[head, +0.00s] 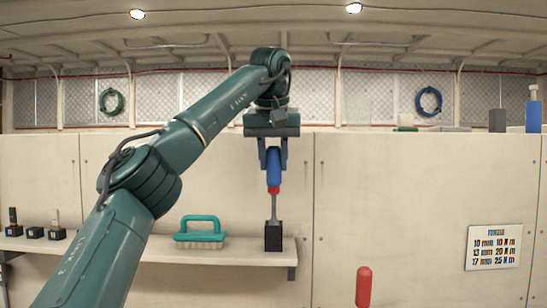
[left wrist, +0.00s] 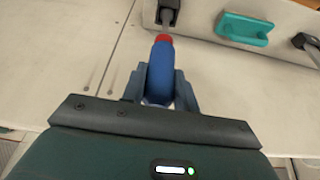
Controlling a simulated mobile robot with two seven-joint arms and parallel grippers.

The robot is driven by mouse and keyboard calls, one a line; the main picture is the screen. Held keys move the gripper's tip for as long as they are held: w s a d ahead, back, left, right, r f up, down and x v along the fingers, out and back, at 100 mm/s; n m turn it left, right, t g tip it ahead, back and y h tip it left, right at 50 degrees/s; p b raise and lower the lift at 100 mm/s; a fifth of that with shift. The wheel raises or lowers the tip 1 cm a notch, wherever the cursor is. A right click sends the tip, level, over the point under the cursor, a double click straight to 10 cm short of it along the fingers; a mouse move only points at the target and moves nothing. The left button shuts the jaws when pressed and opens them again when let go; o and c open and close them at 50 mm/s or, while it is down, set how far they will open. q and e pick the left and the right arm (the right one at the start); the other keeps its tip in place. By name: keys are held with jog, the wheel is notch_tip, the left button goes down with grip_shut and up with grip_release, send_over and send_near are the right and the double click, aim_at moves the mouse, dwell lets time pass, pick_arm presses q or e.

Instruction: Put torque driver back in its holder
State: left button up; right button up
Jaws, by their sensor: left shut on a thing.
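The torque driver (head: 274,172) has a blue handle, a red collar and a grey shaft, and hangs upright with its shaft down. My left gripper (head: 273,160) is shut on the blue handle. A black block-shaped holder (head: 273,238) stands near the right end of the shelf. The shaft's lower end meets the top of this block; how deep it sits inside cannot be told. In the left wrist view the blue handle (left wrist: 160,75) is between the fingers, and the shaft runs to the black block (left wrist: 168,14). My right gripper is not in view.
The shelf (head: 165,252) also carries a teal-handled brush (head: 200,232) left of the holder and several small black blocks at its left end. A torque sign (head: 494,247) is on the right panel. A red rounded object (head: 363,287) shows at the bottom.

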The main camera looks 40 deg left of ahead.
pick_arm(q)
jog(key=shift+f+b, duration=0.3)
jog(key=shift+f, duration=0.35)
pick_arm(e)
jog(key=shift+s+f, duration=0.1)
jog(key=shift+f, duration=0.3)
pick_arm(q)
jog(key=shift+f+b, duration=0.45)
jog(key=shift+f, duration=0.4)
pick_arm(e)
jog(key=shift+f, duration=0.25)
pick_arm(q)
jog(key=o, duration=1.1)
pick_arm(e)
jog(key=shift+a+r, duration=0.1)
